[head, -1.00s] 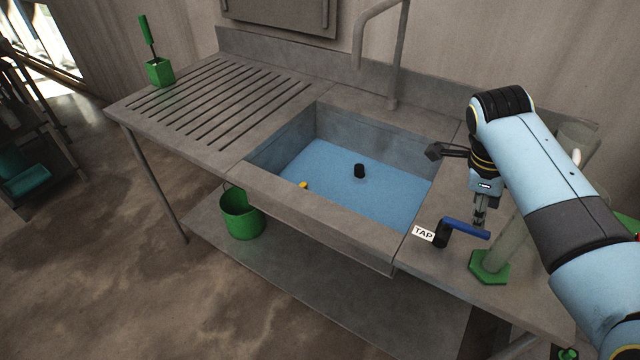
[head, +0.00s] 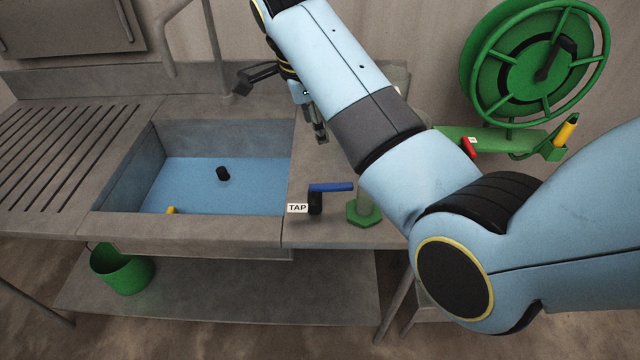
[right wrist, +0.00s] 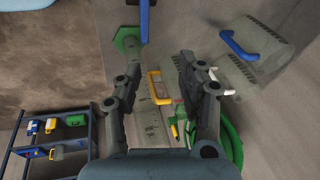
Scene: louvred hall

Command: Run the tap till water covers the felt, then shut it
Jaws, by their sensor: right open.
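The tap lever (head: 330,187) is blue on a black stem beside a TAP label (head: 297,208), right of the sink. It points right, and also shows in the right wrist view (right wrist: 144,22). The grey spout (head: 166,65) arches over the sink (head: 215,138); no stream shows under it. The sink's bottom is flat blue (head: 200,190); I cannot tell felt from water there. A black plug-like piece (head: 222,173) stands in it. My right gripper (head: 321,137) is open and empty, above the counter behind the lever, apart from it. My left gripper is out of view.
A green hexagonal foot (head: 362,214) with a post stands just right of the lever. A green hose reel (head: 535,60) is on the wall at right. A green bucket (head: 122,270) sits on the lower shelf. The slatted drainboard (head: 50,140) is clear where it shows.

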